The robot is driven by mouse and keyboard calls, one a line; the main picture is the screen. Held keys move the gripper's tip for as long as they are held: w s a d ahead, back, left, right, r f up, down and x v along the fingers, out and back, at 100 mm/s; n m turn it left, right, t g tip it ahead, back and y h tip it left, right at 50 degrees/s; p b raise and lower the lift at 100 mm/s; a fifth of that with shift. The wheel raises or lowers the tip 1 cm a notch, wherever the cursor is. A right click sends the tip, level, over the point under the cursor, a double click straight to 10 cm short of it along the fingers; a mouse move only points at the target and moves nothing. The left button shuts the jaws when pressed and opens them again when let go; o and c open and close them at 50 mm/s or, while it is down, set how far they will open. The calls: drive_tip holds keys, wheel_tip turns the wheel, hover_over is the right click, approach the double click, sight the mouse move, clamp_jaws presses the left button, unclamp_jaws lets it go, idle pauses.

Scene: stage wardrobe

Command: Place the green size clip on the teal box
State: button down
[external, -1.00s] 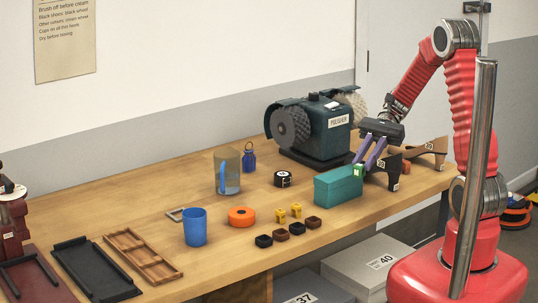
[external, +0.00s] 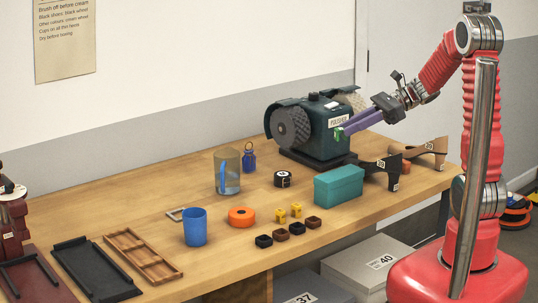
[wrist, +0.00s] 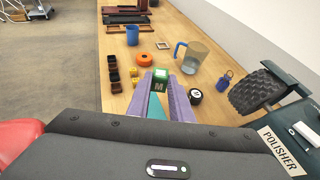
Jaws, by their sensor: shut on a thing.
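My gripper (external: 350,129) has purple fingers and is shut on the green size clip (external: 339,134), held up in the air in front of the polisher. In the wrist view the green clip (wrist: 160,80), marked M, sits between the fingertips. The teal box (external: 338,186) stands on the bench below and near the held clip, its top bare. In the wrist view only part of the teal box (wrist: 156,107) shows between the fingers.
The polisher (external: 310,130) stands behind the teal box. Dark shoe forms (external: 380,170) stand right of the box. Yellow clips (external: 288,212), several dark clips (external: 283,234), an orange roll (external: 241,216), a black tape measure (external: 283,179), a blue mug (external: 195,227) and a clear jug (external: 228,173) lie left.

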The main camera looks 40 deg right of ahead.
hover_over(349, 171)
drive_tip(key=shift+f, duration=3.05)
drive_tip(key=shift+f, duration=0.1)
drive_tip(key=shift+f, duration=1.75)
drive_tip(key=c, duration=1.6)
unclamp_jaws()
drive_tip(key=shift+f, duration=0.1)
drive_tip(key=v, duration=1.2)
